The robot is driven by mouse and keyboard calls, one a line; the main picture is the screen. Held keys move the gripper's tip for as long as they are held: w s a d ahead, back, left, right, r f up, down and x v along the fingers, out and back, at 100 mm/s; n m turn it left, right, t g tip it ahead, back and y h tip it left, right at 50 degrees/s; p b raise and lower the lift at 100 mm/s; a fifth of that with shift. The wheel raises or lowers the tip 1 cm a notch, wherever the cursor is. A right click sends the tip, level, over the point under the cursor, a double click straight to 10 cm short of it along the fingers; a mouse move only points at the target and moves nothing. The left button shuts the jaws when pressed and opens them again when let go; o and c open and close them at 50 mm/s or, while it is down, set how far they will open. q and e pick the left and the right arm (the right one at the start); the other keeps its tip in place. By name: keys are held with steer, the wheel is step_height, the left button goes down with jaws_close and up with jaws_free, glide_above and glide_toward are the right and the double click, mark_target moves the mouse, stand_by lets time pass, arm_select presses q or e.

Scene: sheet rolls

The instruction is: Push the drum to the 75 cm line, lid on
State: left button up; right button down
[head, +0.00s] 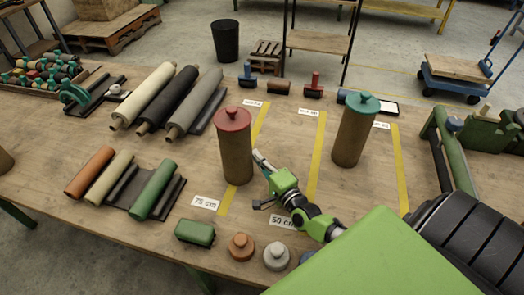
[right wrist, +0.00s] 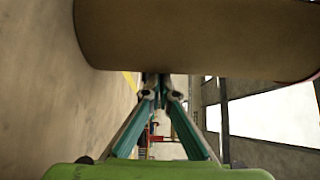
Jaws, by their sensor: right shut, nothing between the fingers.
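A brown drum with a red knobbed lid (head: 235,155) stands upright at the table's middle, its lid on. Its base covers part of the yellow 75 cm line (head: 226,201). A second brown drum with a green lid (head: 352,138) stands upright to the right, between the 50 cm line (head: 316,155) and another yellow line (head: 400,170). My right gripper (head: 259,156) is shut and empty, its tips close to the right side of the red-lidded drum. In the right wrist view the drum wall (right wrist: 195,38) fills the top beyond the fingertips (right wrist: 161,95); contact is unclear. My left gripper is out of view.
Long rolls (head: 175,100) and short rolls (head: 125,180) lie left on the table (head: 75,225). A green box (head: 195,232), a brown knobbed piece (head: 241,247) and a grey one (head: 276,257) stand at the front edge. Small rollers (head: 313,86) line the back.

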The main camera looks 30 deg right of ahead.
mark_target(236, 149)
steer(key=shift+s+a, duration=0.15)
steer(key=shift+a, duration=0.6)
steer(key=shift+r, duration=0.1)
step_height(236, 149, up, 10)
steer(key=shift+d, duration=0.1)
